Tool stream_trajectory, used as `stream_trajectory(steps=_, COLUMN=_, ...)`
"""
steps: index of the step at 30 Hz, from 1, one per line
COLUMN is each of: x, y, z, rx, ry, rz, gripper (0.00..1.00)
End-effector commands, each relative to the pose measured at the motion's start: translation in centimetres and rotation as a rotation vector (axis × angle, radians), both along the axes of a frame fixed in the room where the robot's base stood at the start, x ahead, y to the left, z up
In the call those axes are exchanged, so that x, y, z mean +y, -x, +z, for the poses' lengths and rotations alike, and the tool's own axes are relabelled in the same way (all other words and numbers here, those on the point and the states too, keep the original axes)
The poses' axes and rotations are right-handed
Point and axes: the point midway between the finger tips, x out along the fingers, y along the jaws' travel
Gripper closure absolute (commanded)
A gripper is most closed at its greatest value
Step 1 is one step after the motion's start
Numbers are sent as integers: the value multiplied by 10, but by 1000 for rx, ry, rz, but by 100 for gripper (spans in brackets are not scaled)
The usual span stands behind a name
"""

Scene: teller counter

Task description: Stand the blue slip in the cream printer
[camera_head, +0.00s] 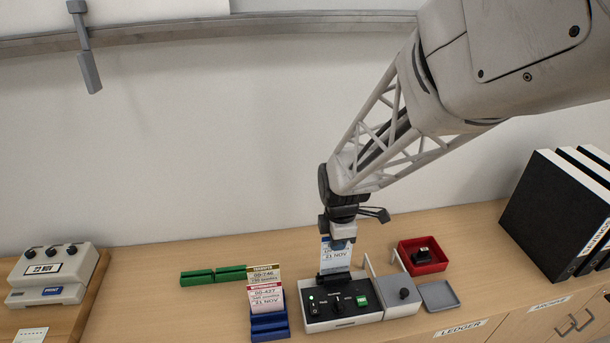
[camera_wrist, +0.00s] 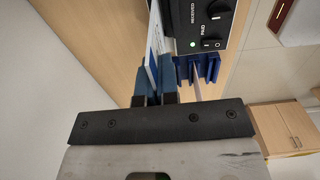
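The blue slip (camera_head: 336,258) is a white card with a blue header, reading 21 NOV. It stands upright at the dark slot piece at the back of the off-white, black-topped printer (camera_head: 312,328); I cannot tell how deep its lower edge sits. My gripper (camera_head: 340,240) is above the printer's back, shut on the slip's top. In the wrist view the two blue fingers (camera_wrist: 158,82) are close together with the slip (camera_wrist: 151,66) at them. The printer's black panel (camera_wrist: 222,12) shows a lit green light there.
Green holders (camera_head: 213,275) lie behind. A red tray (camera_head: 440,257) with a black stamp and a grey tray (camera_head: 438,296) stand right. Black binders (camera_head: 555,215) stand far right.

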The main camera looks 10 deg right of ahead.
Motion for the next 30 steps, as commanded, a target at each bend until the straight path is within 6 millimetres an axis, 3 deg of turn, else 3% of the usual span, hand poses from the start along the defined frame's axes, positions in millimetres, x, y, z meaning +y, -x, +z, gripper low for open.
stream_trajectory(steps=30, x=0, y=0, z=-24, rx=0, ry=0, rz=0, gripper=100)
